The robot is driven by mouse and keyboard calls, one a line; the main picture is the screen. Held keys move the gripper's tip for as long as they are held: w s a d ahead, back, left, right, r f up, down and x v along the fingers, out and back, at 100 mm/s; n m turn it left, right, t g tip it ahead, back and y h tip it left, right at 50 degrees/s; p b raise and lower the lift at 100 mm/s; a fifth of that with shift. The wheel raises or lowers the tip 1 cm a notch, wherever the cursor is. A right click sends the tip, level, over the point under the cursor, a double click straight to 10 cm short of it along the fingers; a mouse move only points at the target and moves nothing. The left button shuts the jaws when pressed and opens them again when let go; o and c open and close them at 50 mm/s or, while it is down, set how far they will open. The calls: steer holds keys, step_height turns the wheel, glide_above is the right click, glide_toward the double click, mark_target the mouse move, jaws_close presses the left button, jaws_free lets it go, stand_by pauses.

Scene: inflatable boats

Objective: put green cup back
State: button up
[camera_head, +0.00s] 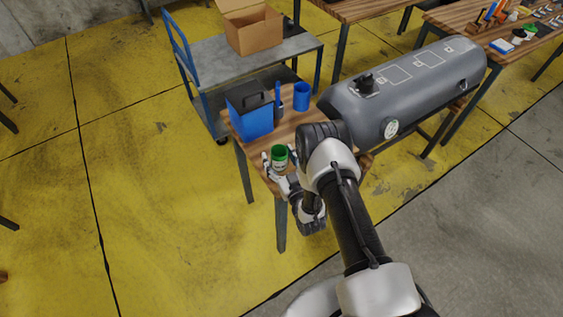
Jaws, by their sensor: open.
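The green cup (279,153), with a white label band low on its side, is upright at the near corner of the small wooden table (231,133). My gripper (273,164) is open at the cup, with one finger showing at its left and the other close to its right side. Whether the fingers touch the cup cannot be told. The cup's lower part and base are partly hidden by my gripper.
A blue box with a dark handle (250,114), a blue bottle (278,97) and a blue cup (301,96) stand farther back. A grey tank (420,85) lies right. A cart (210,62) carries a cardboard box (250,30). Yellow floor at left is clear.

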steer(key=p+v, duration=0.1)
steer(key=v, duration=0.3)
steer(key=p+v, duration=0.1)
steer(key=v, duration=0.4)
steer(key=shift+s+d+r, duration=0.15)
steer(key=shift+s+r, duration=0.05)
steer(key=shift+r, duration=0.05)
steer(key=shift+r+p, duration=0.2)
steer(key=shift+p, duration=0.85)
steer(key=p+v, duration=0.1)
steer(key=p, duration=0.3)
steer(key=p+v, duration=0.1)
steer(key=p, duration=0.2)
steer(key=shift+s+f+p, duration=0.25)
steer(key=shift+p, duration=0.1)
steer(key=shift+s+d+f, duration=0.1)
